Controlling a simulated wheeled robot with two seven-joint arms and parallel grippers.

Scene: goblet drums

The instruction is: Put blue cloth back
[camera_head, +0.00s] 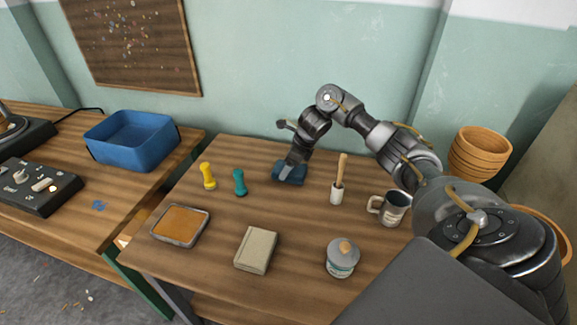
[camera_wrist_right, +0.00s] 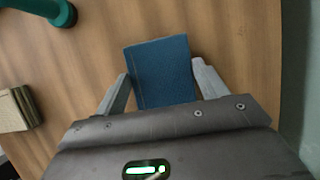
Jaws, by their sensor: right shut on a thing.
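The blue cloth (camera_head: 297,178) is a folded, textured block at the back middle of the wooden table (camera_head: 262,206). My right gripper (camera_head: 288,166) reaches down onto it from above. In the right wrist view the cloth (camera_wrist_right: 160,62) sits between the two fingers of my right gripper (camera_wrist_right: 163,80), which is shut on it. The cloth appears to be at or just above the table top; the exact height cannot be told. My left gripper is not in view.
Yellow (camera_head: 208,176) and teal (camera_head: 239,182) dumbbell-shaped pieces stand left of the cloth. A brush (camera_head: 337,190), metal mug (camera_head: 393,208), lidded jar (camera_head: 341,259), beige block (camera_head: 256,250) and orange-filled tray (camera_head: 180,226) surround the clear table centre. A blue bin (camera_head: 133,141) is on the left table.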

